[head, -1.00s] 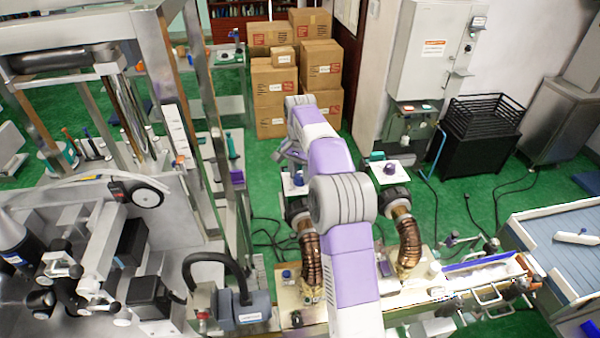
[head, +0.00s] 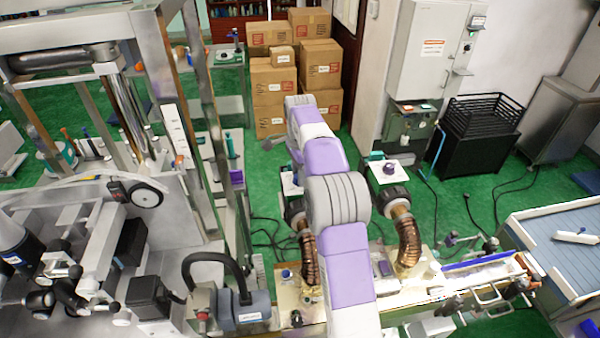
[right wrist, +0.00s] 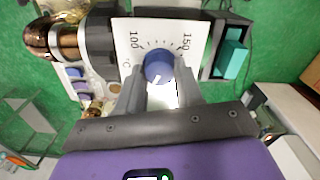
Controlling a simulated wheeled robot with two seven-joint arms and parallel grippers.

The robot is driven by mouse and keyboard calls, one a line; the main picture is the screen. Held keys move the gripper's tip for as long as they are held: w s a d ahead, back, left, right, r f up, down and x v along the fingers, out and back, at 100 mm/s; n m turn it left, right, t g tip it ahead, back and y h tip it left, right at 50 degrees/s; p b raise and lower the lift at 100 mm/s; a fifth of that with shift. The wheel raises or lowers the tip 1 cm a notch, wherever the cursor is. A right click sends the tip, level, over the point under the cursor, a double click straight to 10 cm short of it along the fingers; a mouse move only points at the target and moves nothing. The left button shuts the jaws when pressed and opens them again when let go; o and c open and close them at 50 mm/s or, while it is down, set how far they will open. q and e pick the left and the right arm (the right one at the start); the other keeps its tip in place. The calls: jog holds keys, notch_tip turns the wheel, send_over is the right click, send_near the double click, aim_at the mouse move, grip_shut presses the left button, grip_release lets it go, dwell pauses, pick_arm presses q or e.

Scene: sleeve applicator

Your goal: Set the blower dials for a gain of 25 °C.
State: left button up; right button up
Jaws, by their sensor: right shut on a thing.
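In the right wrist view, my right gripper (right wrist: 160,88) is shut on a blue dial (right wrist: 158,66). The dial sits on a white plate (right wrist: 125,38) with tick marks and the readings 100, 150 and °C. A white mark shows at the dial's edge nearest the gripper; its exact reading is unclear. In the head view, my right arm mostly hides the left blower's plate (head: 291,189). The right blower's plate (head: 402,176) carries another dark blue dial (head: 389,168), with nothing on it. Its scale is too small to read. My left gripper is not in view.
Copper pipes (head: 409,243) with black collars rise from the bench beside the plates. A teal block (right wrist: 231,57) lies close to the held dial's plate. A metal frame (head: 205,110) stands left of my arm.

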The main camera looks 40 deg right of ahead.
dwell(0.5)
jog(key=o, duration=1)
jog(key=shift+o, duration=0.2)
jog(key=shift+r, duration=0.1)
jog(key=shift+r, duration=3.7)
